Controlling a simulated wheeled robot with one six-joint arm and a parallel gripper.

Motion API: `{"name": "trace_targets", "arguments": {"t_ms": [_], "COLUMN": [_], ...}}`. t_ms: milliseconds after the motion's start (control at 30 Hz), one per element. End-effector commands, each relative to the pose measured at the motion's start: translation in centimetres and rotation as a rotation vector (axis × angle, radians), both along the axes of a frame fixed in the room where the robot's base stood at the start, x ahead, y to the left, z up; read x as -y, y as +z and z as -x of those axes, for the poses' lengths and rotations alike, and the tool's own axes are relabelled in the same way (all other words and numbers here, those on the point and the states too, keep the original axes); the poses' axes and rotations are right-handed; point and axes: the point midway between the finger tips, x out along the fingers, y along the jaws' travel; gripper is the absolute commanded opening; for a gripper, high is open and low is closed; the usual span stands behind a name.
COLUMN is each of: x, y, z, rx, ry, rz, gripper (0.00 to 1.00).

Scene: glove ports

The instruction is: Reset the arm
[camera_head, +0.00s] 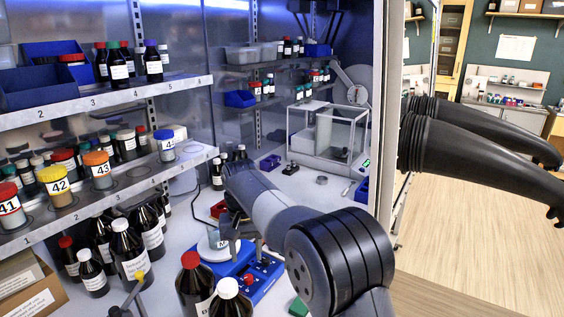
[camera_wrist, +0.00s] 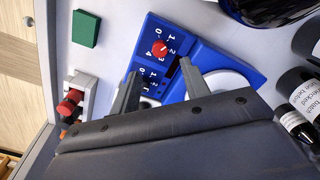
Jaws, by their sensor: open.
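My gripper (camera_wrist: 158,88) is open and empty in the wrist view. Its two grey fingers stand apart over a blue device (camera_wrist: 216,57) with a red knob (camera_wrist: 160,48) and a pale round plate (camera_wrist: 222,84). In the head view my arm reaches into the cabinet from the lower right, and my gripper (camera_head: 232,232) is near the same blue device (camera_head: 262,279). Whether the fingers touch the device cannot be told. A small container stands on its round plate in the head view.
Shelves (camera_head: 105,97) with numbered places and several jars run along the left. Dark bottles (camera_head: 130,250) stand below them and in front. A balance with a glass case (camera_head: 328,138) stands at the back. Black gloves (camera_head: 470,140) stick out from the cabinet wall at right.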

Motion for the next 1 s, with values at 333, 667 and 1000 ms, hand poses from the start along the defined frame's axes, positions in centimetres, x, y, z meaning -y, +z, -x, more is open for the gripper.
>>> {"name": "trace_targets", "arguments": {"t_ms": [333,667,1000], "x": [0.0,0.0,0.0], "y": [-6.2,-7.6,-7.6], "z": [0.1,0.0,0.0], "rx": [-0.004,-0.001,-0.001], "ry": [0.0,0.031,0.025], "rz": [0.002,0.0,0.0], "gripper": [0.44,0.44,0.44]}}
